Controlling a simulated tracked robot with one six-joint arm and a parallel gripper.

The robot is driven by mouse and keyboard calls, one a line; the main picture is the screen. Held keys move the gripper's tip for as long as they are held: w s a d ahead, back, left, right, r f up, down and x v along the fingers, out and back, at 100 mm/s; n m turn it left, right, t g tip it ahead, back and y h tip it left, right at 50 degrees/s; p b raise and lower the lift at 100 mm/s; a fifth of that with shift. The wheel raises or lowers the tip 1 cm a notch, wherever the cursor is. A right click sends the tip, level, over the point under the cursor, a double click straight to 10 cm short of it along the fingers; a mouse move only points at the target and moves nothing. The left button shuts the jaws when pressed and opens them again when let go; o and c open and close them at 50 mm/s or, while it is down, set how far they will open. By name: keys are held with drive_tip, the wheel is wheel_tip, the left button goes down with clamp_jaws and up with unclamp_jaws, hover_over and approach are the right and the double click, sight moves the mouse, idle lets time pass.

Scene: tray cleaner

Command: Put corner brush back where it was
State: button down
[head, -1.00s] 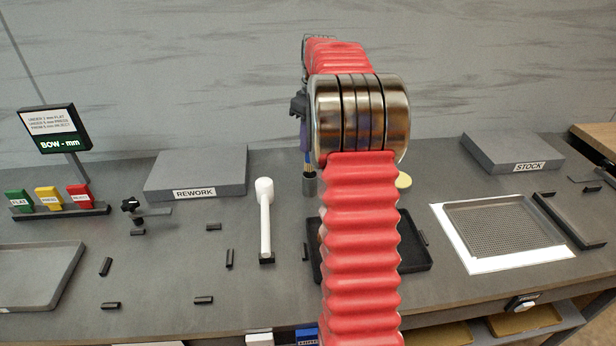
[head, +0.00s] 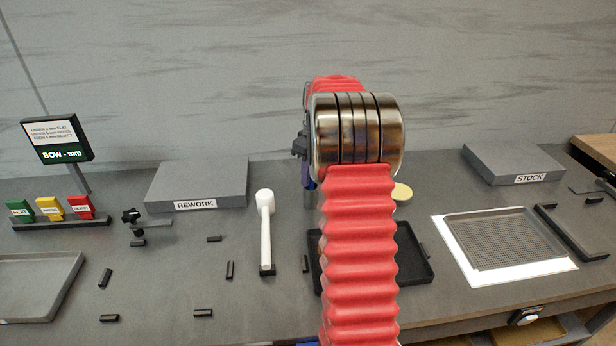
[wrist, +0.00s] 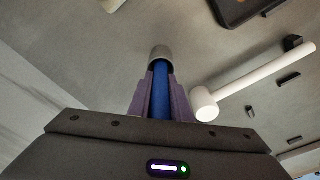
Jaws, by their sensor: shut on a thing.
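The corner brush (wrist: 160,88) shows as a blue shaft in the wrist view. My gripper (wrist: 160,96) is shut on it with its purple fingers on either side. The brush's far end goes into the mouth of a small grey cup (wrist: 160,53), and the bristles are hidden. In the head view the cup (head: 309,198) stands on the bench behind the black tray, right of the white mallet. There my gripper (head: 307,176) is just above the cup, mostly hidden behind my arm. I cannot tell whether the brush touches the cup's bottom.
The REWORK block (head: 197,184) is at the back left.

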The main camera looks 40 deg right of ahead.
drive_tip(key=shift+f, duration=0.25)
drive_tip(key=c, duration=1.6)
unclamp_jaws()
drive_tip(key=shift+c, duration=0.2)
drive_tip(key=shift+r, duration=0.15)
drive_tip(key=r, duration=0.3)
drive_tip(key=s+r, duration=0.1)
drive_tip(key=r, duration=0.7)
drive_tip(key=shift+s+d+r, duration=0.15)
drive_tip(key=shift+r, duration=0.3)
